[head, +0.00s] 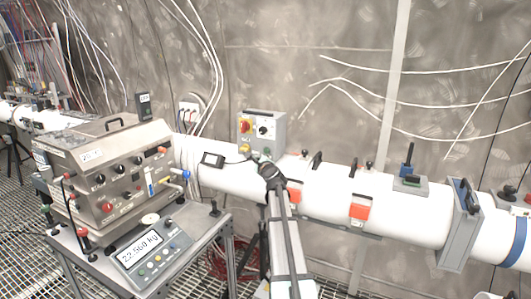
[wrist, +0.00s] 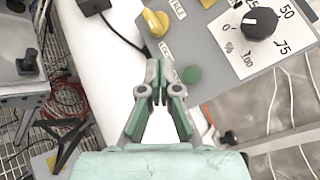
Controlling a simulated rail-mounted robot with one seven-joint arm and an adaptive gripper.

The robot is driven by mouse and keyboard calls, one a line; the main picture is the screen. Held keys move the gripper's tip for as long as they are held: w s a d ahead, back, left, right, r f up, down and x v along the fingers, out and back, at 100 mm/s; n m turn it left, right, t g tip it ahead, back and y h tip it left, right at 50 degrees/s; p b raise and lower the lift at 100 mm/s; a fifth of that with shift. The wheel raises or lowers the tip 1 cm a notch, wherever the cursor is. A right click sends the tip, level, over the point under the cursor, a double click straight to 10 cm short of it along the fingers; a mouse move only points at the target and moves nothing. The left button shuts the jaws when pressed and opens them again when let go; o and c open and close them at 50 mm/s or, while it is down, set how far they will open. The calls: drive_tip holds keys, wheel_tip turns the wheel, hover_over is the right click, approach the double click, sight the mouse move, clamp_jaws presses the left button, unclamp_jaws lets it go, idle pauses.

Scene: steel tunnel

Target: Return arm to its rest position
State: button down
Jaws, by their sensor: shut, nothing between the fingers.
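My arm reaches up from the bottom middle of the head view toward the white pipe (head: 325,195). My gripper (head: 263,160) is at its end, in front of the pipe and just below the grey control box (head: 262,133). In the wrist view my gripper (wrist: 158,92) is shut and empty, with its pale green fingers together. The control box (wrist: 225,65) lies beyond the fingertips, with a yellow knob (wrist: 155,22), a green button (wrist: 192,75) and a black dial (wrist: 259,24). I cannot tell whether the fingertips touch the box.
A steel instrument case (head: 110,175) and a scale reading 22.568 kg (head: 150,250) stand on a cart to the left. White cables (head: 420,70) hang along the wall.

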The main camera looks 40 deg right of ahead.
idle(0.5)
drive_tip(key=s+a+f+n+g+y, duration=0.35)
drive_tip(key=s+a+f+n, duration=0.5)
drive_tip(key=f, duration=0.65)
drive_tip(key=s+a+f+n+g+y, duration=0.2)
drive_tip(key=s+a+f+n+g, duration=0.3)
drive_tip(key=a+f, duration=0.85)
drive_tip(key=s+a+f+n+g+y, duration=0.2)
drive_tip(key=s+a+f+n+g, duration=0.4)
drive_tip(key=f, duration=1)
drive_tip(key=s+a+f+n+g+b, duration=0.1)
drive_tip(key=s+a+f+n, duration=0.2)
drive_tip(key=s+a+f, duration=0.45)
drive_tip(key=s+a+f+n+g, duration=0.25)
drive_tip(key=s+a+f, duration=0.2)
drive_tip(key=s, duration=0.55)
drive_tip(key=s+a+f+n+g, duration=0.1)
drive_tip(key=s+a+f, duration=0.1)
drive_tip(key=s, duration=0.6)
drive_tip(key=s+a+f+n+g+h, duration=0.1)
drive_tip(key=s+a+f+n+g, duration=0.1)
drive_tip(key=s+a, duration=0.3)
drive_tip(key=s+a+f+n+g, duration=0.2)
drive_tip(key=s+a+f, duration=0.1)
drive_tip(key=s, duration=1)
drive_tip(key=shift+s+a+h+b, duration=0.15)
drive_tip(key=shift+a+h+b, duration=0.1)
drive_tip(key=shift+h+b, duration=0.15)
